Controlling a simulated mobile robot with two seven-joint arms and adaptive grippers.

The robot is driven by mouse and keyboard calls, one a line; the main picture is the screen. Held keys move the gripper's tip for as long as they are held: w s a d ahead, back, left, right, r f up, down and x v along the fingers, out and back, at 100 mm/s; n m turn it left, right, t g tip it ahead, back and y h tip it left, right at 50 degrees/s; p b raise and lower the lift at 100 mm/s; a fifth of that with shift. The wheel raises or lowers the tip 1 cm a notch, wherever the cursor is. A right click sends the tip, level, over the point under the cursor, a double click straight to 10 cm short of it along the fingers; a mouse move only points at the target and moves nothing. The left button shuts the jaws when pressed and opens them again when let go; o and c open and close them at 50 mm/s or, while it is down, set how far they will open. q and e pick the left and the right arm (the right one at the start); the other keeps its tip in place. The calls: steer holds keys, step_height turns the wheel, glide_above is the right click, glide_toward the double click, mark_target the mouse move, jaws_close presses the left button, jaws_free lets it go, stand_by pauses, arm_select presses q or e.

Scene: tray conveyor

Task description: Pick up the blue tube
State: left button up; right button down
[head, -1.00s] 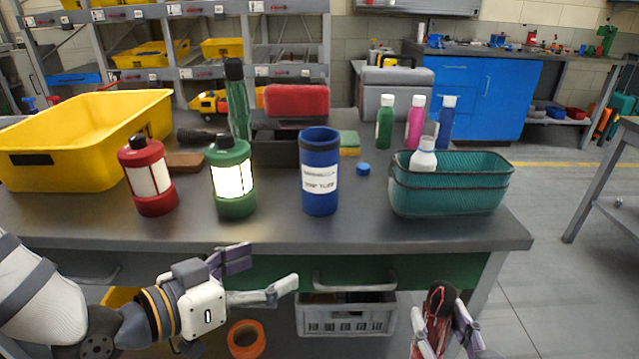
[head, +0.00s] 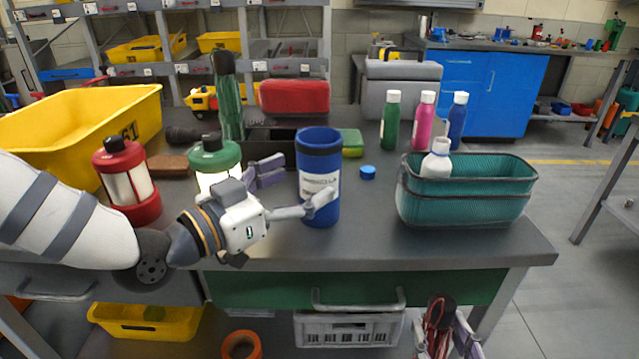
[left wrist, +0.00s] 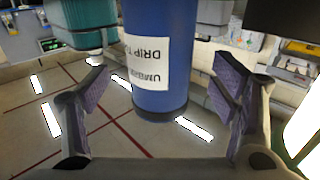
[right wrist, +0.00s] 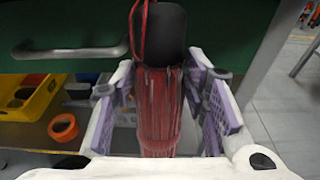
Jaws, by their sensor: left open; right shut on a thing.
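The blue tube (head: 319,150) stands upright on the table, with a dark band near its top and a white label. My left gripper (head: 298,188) is open at the tube's left and front side. In the left wrist view the blue tube (left wrist: 160,50) stands between the spread purple finger pads, with a gap to each; its label reads upside down there. My right gripper (head: 447,335) is low in front of the table, shut on a red, black-topped item; the red item (right wrist: 158,110) fills the space between the fingers in the right wrist view.
A green lantern (head: 215,158) is just left of the tube, partly behind my left gripper. A red lantern (head: 127,180) and yellow bin (head: 75,125) are further left. A blue cap (head: 368,172) and teal basket (head: 465,205) are right. The front right tabletop is clear.

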mark_target(305, 178)
arm_select(q)
steer(key=x, duration=0.5)
steer(key=shift+r, duration=0.1)
steer(key=shift+c, duration=0.4)
steer(key=c, duration=1.2)
steer(key=shift+c, duration=0.2)
